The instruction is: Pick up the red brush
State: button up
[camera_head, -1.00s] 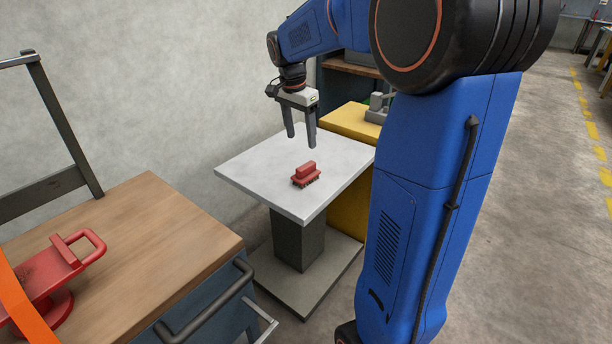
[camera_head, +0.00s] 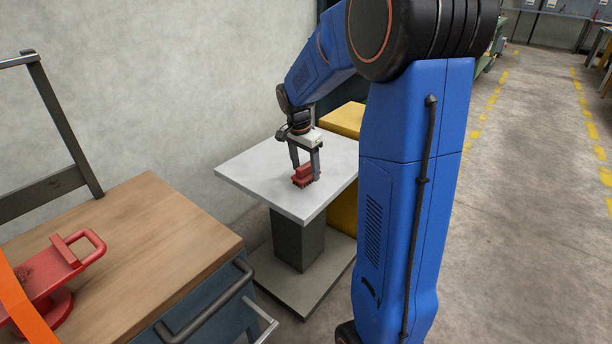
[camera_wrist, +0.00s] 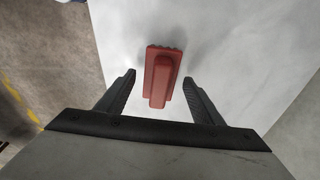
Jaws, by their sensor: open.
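The red brush (camera_head: 304,176) lies on the white square tabletop (camera_head: 254,181), bristles down, with a raised block-shaped grip on top. My gripper (camera_head: 307,174) is over the tabletop with its fingers pointing down, one on each side of the brush in the head view. In the wrist view the brush (camera_wrist: 162,76) lies between the lines of the two open fingers (camera_wrist: 160,82), with a gap on both sides. The fingers do not appear to touch it. Part of the brush is behind a finger in the head view.
A wooden-topped workbench (camera_head: 150,220) with a red handled tool (camera_head: 60,265) stands at the left front. A yellow cabinet (camera_head: 343,120) stands behind the white table at the right. A wall rises behind. Open floor lies to the right.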

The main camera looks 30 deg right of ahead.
aim_at(306, 165)
jog(key=shift+d+f, duration=0.15)
jog(key=shift+f, duration=0.85)
jog(key=c, duration=1.1)
notch_tip(306, 165, up, 10)
jog(key=shift+r, duration=0.1)
